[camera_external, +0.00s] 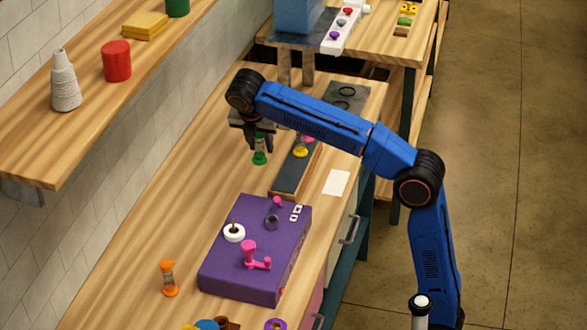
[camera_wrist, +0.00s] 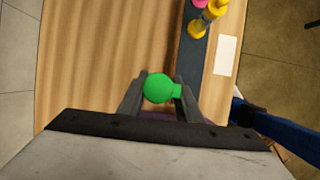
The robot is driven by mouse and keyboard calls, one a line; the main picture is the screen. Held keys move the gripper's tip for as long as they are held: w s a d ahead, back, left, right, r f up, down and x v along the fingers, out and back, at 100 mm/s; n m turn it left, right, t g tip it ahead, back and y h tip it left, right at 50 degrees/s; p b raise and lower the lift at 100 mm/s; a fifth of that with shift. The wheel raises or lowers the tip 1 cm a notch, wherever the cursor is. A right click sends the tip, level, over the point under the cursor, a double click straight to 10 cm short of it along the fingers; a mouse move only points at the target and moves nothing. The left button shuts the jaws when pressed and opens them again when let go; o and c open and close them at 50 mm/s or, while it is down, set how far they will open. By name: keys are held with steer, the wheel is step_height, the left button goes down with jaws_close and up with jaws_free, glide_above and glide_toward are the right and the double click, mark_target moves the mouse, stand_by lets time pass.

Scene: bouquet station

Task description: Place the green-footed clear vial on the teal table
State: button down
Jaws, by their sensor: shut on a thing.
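The green-footed clear vial (camera_external: 260,157) hangs upright below my gripper (camera_external: 259,138), over the bench in the external view. In the wrist view my gripper (camera_wrist: 160,92) is shut around the vial, whose round green end (camera_wrist: 158,88) shows between the fingers. Its clear body is mostly hidden there. I cannot tell whether its foot touches the wood. The bench (camera_external: 150,240) has a wooden top and teal on its side. No plainly teal tabletop shows.
A dark strip tray (camera_external: 290,178) with a yellow-ended vial (camera_external: 301,151) lies right of my gripper. A purple box (camera_external: 240,278) with pink fittings stands in front. An orange-ended vial (camera_external: 169,280) stands at front left. Bare wood lies left of my gripper.

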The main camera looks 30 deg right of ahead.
steer(key=w+a+f, duration=0.2)
steer(key=a, duration=0.7)
step_height(320, 180, down, 10)
steer(key=shift+w+r, duration=0.15)
steer(key=c, duration=1.3)
jaws_free()
steer(key=v, duration=1.2)
